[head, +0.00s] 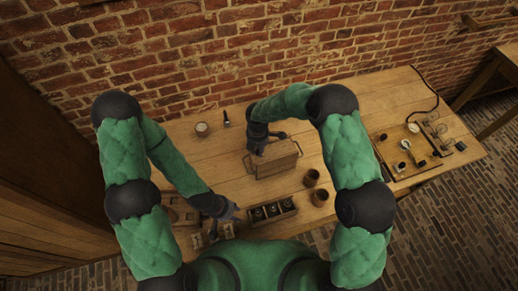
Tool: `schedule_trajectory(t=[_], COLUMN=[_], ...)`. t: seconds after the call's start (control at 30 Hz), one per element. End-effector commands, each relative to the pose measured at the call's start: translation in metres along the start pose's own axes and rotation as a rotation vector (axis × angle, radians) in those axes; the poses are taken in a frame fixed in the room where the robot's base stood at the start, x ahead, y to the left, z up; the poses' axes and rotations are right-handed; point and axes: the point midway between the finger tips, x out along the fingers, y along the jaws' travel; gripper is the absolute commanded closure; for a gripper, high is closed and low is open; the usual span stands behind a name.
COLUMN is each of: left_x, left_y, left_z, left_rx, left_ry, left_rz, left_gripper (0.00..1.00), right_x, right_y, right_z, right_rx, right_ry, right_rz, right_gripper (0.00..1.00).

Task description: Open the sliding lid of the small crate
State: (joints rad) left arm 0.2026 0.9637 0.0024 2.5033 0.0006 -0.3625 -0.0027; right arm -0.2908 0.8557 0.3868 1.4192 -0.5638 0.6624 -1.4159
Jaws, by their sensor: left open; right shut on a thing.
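The small crate (278,164) is a pale wooden box with a handle at each end. It stands upright on the table, right of the middle of the head view. My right gripper (262,147) reaches down to the crate's top at its left back part and is shut on it, seemingly on the lid. The exact grip point is hidden by the dark hand. I cannot tell whether the lid has slid. My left gripper (232,214) is open and empty, lower left of the crate, above the table near its front edge.
A wooden holder with several dark jars (271,211) stands in front of the crate. Two brown pots (311,178) are to its right. A board with instruments (412,150) lies at the right. A round dial (202,129) is at the back left. Table left of the crate is clear.

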Motion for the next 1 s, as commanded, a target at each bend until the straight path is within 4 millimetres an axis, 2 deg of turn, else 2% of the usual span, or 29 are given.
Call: schedule_trajectory(t=[0.17, 0.4, 0.6, 0.8, 1.0], left_x=[0.008, 0.020, 0.028, 0.032, 0.033], left_y=[-0.003, -0.007, -0.010, -0.011, -0.012], left_z=[0.000, -0.001, -0.001, -0.001, -0.001], left_rx=[0.000, 0.000, 0.000, 0.000, 0.000], left_ry=[0.000, 0.000, 0.000, 0.000, 0.000], left_rz=[0.000, 0.000, 0.000, 0.000, 0.000], left_gripper=[0.59, 0.59, 0.59, 0.59, 0.59], right_x=[0.003, 0.003, 0.003, 0.002, 0.001], right_y=[0.007, 0.023, 0.035, 0.041, 0.044], right_z=[-0.031, -0.091, -0.135, -0.160, -0.167], right_rx=[-0.005, -0.006, -0.004, -0.002, 0.000], right_ry=[0.001, 0.000, 0.000, 0.001, 0.000], right_rz=[-0.003, -0.003, -0.003, -0.003, -0.004], right_gripper=[1.00, 1.00, 1.00, 1.00, 1.00])
